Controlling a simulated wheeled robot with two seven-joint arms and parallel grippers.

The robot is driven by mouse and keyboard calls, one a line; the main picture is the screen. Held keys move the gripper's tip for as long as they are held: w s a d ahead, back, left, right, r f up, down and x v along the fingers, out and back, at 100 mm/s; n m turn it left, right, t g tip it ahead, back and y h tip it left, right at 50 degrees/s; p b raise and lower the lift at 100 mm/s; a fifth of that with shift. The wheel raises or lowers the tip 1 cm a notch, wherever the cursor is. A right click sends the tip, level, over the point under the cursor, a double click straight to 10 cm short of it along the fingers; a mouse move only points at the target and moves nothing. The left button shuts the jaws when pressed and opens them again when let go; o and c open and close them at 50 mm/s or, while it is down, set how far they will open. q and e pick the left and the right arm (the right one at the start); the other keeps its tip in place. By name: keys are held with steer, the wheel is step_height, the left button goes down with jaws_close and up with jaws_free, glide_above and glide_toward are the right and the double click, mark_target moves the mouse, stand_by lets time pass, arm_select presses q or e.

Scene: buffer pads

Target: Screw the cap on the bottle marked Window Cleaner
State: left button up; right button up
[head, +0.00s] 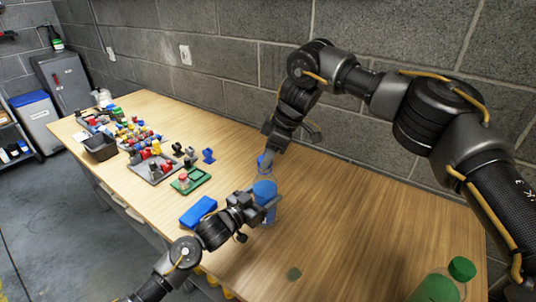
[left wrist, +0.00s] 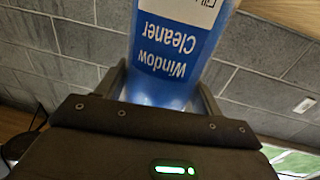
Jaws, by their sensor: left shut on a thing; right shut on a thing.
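The blue bottle (head: 265,189) is near the middle of the table in the head view. In the left wrist view its label (left wrist: 168,50) reads "Window Cleaner", upside down in that picture. My left gripper (head: 262,203) is shut around the bottle's side. My right gripper (head: 266,163) is just above and behind the bottle, pointing down. It is shut on a small blue thing (head: 260,161), which looks like the cap and is partly hidden by the fingers. I see a gap between it and the bottle. The bottle's mouth is not clear.
A blue block (head: 198,211) and a green tray (head: 191,181) lie left of the bottle. Several trays of small parts stand farther back. A green-capped bottle (head: 437,289) is at the front right.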

steer(key=shift+f, duration=0.55)
arm_select(q)
steer(key=c, duration=0.5)
arm_select(e)
steer(key=shift+s+a+f+m, duration=0.1)
steer(key=shift+s+m, duration=0.05)
steer(key=shift+m, duration=0.45)
steer(key=m, duration=0.1)
steer(key=m+t, duration=0.1)
steer(key=m, duration=0.1)
steer(key=shift+s+m+t+h, duration=0.15)
steer(key=shift+m+t+h, duration=0.15)
steer(key=shift+h, duration=0.1)
steer(key=m+t+h, duration=0.1)
steer(key=m, duration=0.3)
steer(key=shift+s+a, duration=0.1)
steer(key=shift+a, duration=0.05)
steer(key=m, duration=0.2)
steer(key=m+t+h, duration=0.1)
steer(key=shift+a+m+h, duration=0.2)
steer(key=shift+m+h, duration=0.1)
steer(key=shift+m, duration=0.1)
steer(key=m+h, duration=0.1)
steer(key=m, duration=0.2)
steer(key=shift+a+m, duration=0.15)
steer(key=shift+m, duration=0.25)
steer(key=o, duration=0.9)
